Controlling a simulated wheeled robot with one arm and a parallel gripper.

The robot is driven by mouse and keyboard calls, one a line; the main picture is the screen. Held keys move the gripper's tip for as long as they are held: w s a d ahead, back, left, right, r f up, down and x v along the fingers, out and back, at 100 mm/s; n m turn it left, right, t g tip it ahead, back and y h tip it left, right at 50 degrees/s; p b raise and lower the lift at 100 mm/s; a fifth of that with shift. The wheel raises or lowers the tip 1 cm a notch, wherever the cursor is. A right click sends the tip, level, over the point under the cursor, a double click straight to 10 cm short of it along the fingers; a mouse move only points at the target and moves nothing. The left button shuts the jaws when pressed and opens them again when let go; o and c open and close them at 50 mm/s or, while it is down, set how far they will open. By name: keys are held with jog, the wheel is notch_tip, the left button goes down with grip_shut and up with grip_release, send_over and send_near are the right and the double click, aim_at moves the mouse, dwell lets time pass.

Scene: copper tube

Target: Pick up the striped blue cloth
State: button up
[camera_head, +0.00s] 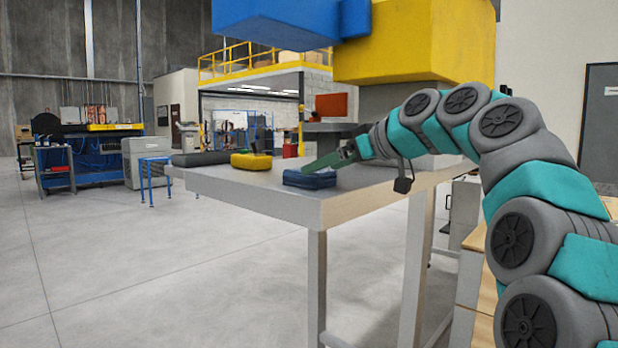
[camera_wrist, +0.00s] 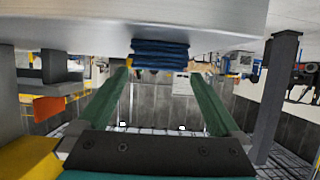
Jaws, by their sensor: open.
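The striped blue cloth (camera_head: 309,180) is a folded dark blue bundle lying on the grey table near its front edge. In the wrist view the blue cloth (camera_wrist: 160,53) shows layered bands and sits just beyond and between the green fingertips. My gripper (camera_head: 318,165) reaches in from the right, low over the table, with its tips close to the cloth's upper right side. It is open, with an empty gap between its fingers in the wrist view (camera_wrist: 160,80). I cannot tell whether a finger touches the cloth.
The grey table (camera_head: 270,197) has a yellow folded cloth (camera_head: 250,162) behind and left of the blue one. A dark grey folded bundle (camera_head: 201,158) lies farther left. A small dark object rises near the yellow cloth. The tabletop's front left is clear.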

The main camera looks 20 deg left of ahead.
jog(key=shift+p+x, duration=0.35)
jog(key=shift+x, duration=2.7)
jog(key=shift+w+d, duration=0.1)
jog(key=c, duration=1.1)
